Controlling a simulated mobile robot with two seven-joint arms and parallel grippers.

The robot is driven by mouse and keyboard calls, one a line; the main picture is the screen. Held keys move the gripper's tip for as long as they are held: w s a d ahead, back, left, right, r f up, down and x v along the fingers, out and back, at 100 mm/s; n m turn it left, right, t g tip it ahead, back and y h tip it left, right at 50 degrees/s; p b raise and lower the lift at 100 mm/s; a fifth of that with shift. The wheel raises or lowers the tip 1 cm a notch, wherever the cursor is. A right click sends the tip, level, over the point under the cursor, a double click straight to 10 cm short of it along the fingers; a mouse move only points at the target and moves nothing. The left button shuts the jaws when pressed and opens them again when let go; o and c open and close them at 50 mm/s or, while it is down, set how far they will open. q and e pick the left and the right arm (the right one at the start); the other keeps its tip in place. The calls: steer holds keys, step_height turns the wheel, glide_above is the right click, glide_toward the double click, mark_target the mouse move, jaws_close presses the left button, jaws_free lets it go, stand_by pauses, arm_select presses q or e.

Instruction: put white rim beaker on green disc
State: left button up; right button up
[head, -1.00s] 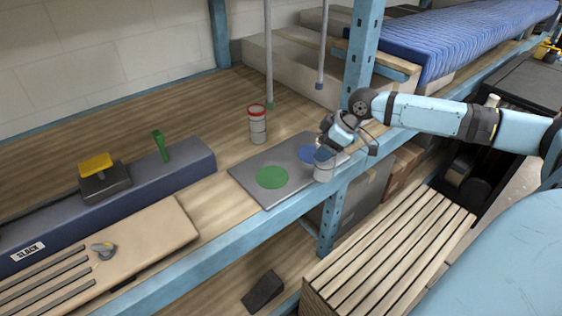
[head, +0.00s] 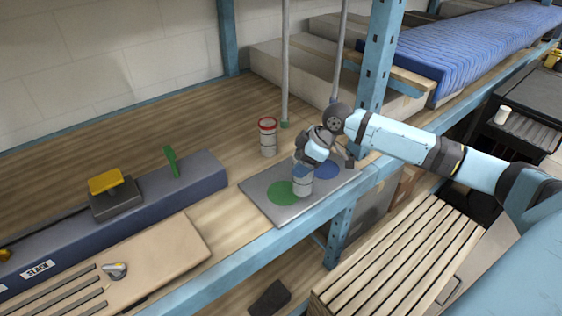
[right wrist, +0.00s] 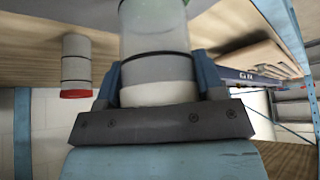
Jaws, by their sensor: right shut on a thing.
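My right gripper (head: 303,168) is shut on the white rim beaker (head: 302,187), which is upright. In the right wrist view the beaker (right wrist: 155,45) stands between the two fingers (right wrist: 158,78), its white rim near the palm. The green disc (head: 280,195) lies flat on a grey plate (head: 258,184). In the head view the beaker covers the right edge of the green disc. I cannot tell whether its base touches the plate or hangs just above it. My left gripper is not in view.
A red-rimmed beaker (head: 267,140) stands behind the plate. A blue disc (head: 326,171) lies on the plate's right part. Two thin grey rods and a blue shelf post (head: 379,70) rise behind my right gripper. A dark blue beam (head: 140,210) lies to the left.

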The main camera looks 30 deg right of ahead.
steer(key=shift+w+a, duration=0.5)
steer(key=shift+a, duration=0.05)
steer(key=a, duration=0.1)
steer(key=w+a+f+p, duration=0.1)
steer(key=w, duration=0.1)
steer(key=shift+w+a+f, duration=0.2)
steer(key=shift+a+f, duration=0.05)
steer(key=shift+a, duration=0.15)
steer(key=shift+f, duration=0.1)
steer(key=o, duration=1.2)
steer(key=shift+a, duration=0.1)
steer(key=shift+c, duration=0.2)
